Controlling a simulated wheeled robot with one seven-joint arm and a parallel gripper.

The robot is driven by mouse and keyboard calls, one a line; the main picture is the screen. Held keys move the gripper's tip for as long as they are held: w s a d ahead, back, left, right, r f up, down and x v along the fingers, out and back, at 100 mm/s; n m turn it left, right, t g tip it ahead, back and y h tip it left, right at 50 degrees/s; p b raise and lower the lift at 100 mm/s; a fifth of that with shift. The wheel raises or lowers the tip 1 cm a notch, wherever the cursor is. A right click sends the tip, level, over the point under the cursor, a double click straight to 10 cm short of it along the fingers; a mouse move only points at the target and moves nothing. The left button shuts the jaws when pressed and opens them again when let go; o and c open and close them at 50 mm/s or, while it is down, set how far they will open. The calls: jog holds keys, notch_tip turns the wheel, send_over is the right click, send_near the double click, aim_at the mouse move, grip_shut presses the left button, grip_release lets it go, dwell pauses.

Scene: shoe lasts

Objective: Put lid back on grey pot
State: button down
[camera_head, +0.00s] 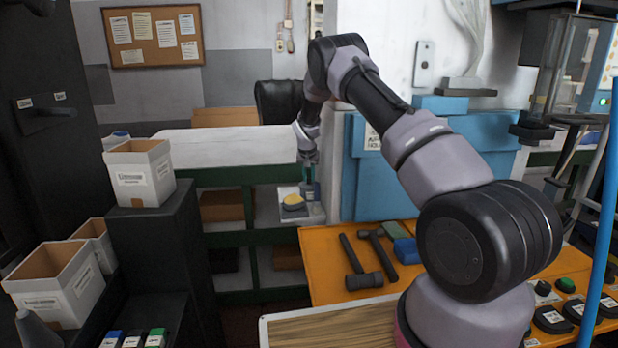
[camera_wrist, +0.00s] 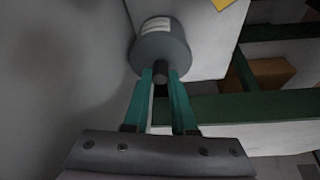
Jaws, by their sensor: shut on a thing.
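The grey pot (camera_wrist: 155,28) carries a white label and stands on a pale surface in the wrist view. A grey round lid (camera_wrist: 158,52) with a dark knob (camera_wrist: 161,73) is at its top, facing my camera. I see no clear gap between lid and pot, but cannot tell whether the lid is fully seated. My gripper (camera_wrist: 161,78) has teal fingers shut on the lid's knob. In the head view my gripper (camera_head: 308,176) points down over the pale surface beside the blue cabinet. The pot is small and partly hidden there.
A yellow item (camera_head: 292,199) lies left of my gripper. The blue cabinet (camera_head: 385,180) stands close on the right. Green shelf framing (camera_head: 230,238) runs below the white top. Hammers (camera_head: 363,281) lie on the orange bench (camera_head: 318,255) nearer me.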

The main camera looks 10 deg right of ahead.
jog(key=shift+c, duration=0.9)
grip_release()
jog(key=shift+d+r, duration=0.1)
jog(key=shift+w+d+r, duration=0.1)
jog(key=shift+r, duration=3.4)
grip_shut()
jog(key=shift+f, duration=0.1)
jog(key=shift+a, duration=0.2)
